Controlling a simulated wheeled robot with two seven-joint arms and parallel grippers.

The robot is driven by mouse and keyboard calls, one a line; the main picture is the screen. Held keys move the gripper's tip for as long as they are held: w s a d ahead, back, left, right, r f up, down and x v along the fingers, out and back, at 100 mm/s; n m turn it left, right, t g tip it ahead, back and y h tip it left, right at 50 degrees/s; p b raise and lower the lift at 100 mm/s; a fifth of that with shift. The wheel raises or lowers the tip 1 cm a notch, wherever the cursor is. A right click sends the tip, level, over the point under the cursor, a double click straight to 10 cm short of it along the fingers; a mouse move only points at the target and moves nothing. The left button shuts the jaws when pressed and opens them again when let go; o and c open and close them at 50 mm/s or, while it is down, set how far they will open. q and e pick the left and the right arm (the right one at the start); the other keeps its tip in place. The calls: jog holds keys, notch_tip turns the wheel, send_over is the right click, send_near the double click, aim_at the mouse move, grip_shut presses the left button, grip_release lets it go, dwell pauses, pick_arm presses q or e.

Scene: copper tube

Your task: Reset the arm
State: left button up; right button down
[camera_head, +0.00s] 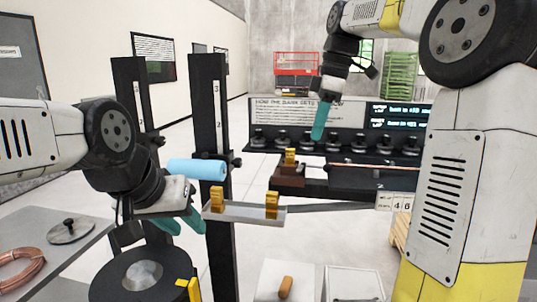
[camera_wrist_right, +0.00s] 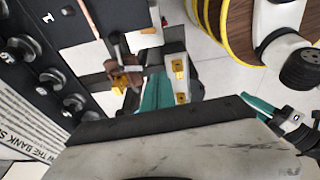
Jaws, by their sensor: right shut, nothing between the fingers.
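My right gripper (camera_head: 321,121) hangs fingers down above the dark bench, shut and empty. Its teal fingers also show shut in the right wrist view (camera_wrist_right: 156,92). My left gripper (camera_head: 180,222) is at the lower left, beside the dark posts and left of the grey tray. Its two teal fingers stand apart with nothing seen between them. A thin straight copper tube (camera_head: 375,166) lies along the dark bench, clear of both grippers. My right arm hides its right end.
A grey tray (camera_head: 243,212) with yellow blocks sits by the tall dark post (camera_head: 212,110). A light blue cylinder (camera_head: 196,168) is near the posts. A copper coil (camera_head: 22,268) lies on the left table. A row of black knobs (camera_head: 333,141) lines the bench's back.

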jog(key=s+f+m+t, duration=0.2)
jog(key=s+f+m, duration=0.4)
jog(key=s, duration=0.4)
jog(key=s+f+m+t, duration=0.3)
jog(key=s+f+m, duration=0.4)
jog(key=s+m, duration=0.2)
jog(key=shift+s+d, duration=0.25)
jog(key=shift+s, duration=0.35)
